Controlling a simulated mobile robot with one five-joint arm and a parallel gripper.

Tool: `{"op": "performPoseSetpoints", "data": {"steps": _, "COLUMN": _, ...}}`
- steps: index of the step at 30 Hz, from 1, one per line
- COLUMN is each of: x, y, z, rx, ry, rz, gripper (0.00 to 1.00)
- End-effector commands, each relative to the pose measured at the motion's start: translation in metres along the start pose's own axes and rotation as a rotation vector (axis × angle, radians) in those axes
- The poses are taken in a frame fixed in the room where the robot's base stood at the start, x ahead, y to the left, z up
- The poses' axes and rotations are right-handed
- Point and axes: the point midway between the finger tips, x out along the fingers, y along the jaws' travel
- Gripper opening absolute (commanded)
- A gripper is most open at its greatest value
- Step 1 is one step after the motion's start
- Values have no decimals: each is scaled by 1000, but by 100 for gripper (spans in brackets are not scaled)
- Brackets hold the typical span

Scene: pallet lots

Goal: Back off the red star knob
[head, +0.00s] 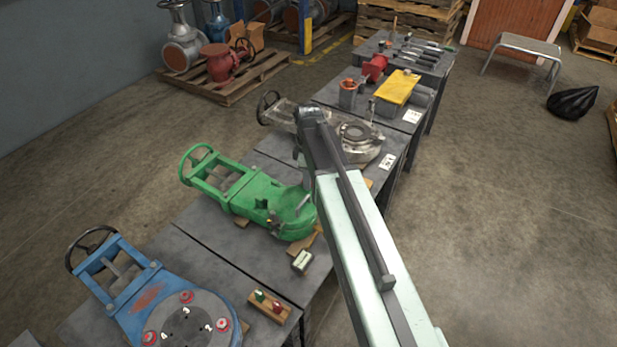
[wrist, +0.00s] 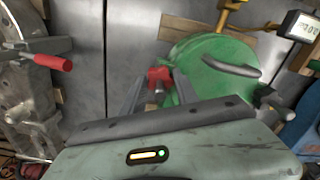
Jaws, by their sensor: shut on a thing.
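A red star knob (wrist: 158,74) shows in the wrist view at the edge of the round green valve body (wrist: 205,68). My gripper (wrist: 157,86) has its two grey fingers on either side of the knob and is shut on it. In the head view the green valve (head: 262,200) lies on the bench, its handwheel toward the left. There my arm hides the knob and the fingertips, so I see the grip only from the wrist.
A blue valve (head: 130,290) with several red knobs lies nearer on the bench. A grey valve (head: 355,130) lies beyond the green one; a red handle (wrist: 52,62) shows on it. A small display box (head: 302,261) and a wooden block (head: 270,306) stand near the front edge.

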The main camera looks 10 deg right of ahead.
Motion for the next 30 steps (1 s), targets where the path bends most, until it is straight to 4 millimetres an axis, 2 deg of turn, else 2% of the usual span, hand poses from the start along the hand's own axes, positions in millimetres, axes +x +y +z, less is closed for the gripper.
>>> {"op": "performPoseSetpoints", "data": {"steps": 13, "x": 0, "y": 0, "z": 0, "rx": -290, "ry": 0, "rz": 0, "gripper": 0}}
{"op": "performPoseSetpoints", "data": {"steps": 30, "x": 0, "y": 0, "z": 0, "rx": -365, "ry": 0, "rz": 0, "gripper": 0}}
